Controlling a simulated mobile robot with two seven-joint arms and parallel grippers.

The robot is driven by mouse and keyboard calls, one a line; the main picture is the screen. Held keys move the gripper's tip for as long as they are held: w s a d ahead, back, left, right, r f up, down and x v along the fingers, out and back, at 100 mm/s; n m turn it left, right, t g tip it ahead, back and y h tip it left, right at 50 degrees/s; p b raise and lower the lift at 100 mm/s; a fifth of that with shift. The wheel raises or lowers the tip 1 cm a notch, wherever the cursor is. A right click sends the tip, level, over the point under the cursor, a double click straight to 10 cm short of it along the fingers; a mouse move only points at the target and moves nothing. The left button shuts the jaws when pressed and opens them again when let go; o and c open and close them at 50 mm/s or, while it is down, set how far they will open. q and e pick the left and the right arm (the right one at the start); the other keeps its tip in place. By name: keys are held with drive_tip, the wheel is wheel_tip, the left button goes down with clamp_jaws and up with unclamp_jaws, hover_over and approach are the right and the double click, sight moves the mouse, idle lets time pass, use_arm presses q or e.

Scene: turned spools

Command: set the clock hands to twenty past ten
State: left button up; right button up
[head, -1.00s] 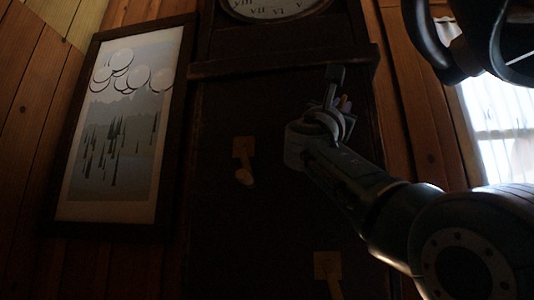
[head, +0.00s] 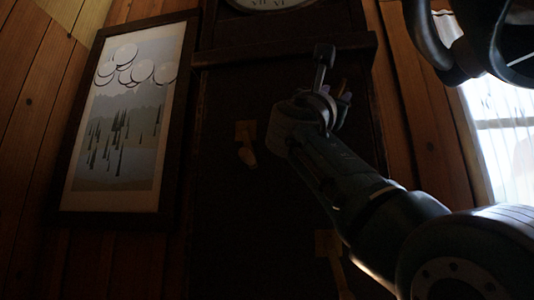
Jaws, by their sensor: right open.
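The clock face (head: 268,4) shows only as its pale lower rim at the top edge of the head view. A few dark numerals are cut off there, and the hands are out of frame. The dark tall clock case (head: 220,200) fills the middle. My right gripper (head: 325,58) is raised in front of the case, below the face and apart from it. It is open, with nothing seen between its fingers, though the dim light hides detail. My left gripper is not in view.
A wooden ledge (head: 230,55) crosses the case below the face. Two brass-coloured fittings, one upper (head: 246,133) and one lower (head: 328,243), sit on the case front. A framed picture (head: 125,120) hangs at left. A bright window (head: 505,125) is at right.

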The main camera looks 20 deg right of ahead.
use_arm(q)
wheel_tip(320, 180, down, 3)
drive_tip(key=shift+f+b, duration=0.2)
drive_tip(key=shift+b, duration=0.85)
use_arm(e)
drive_tip(key=v, duration=0.4)
drive_tip(key=shift+s+a+f, duration=0.15)
drive_tip(key=shift+a+f, duration=0.05)
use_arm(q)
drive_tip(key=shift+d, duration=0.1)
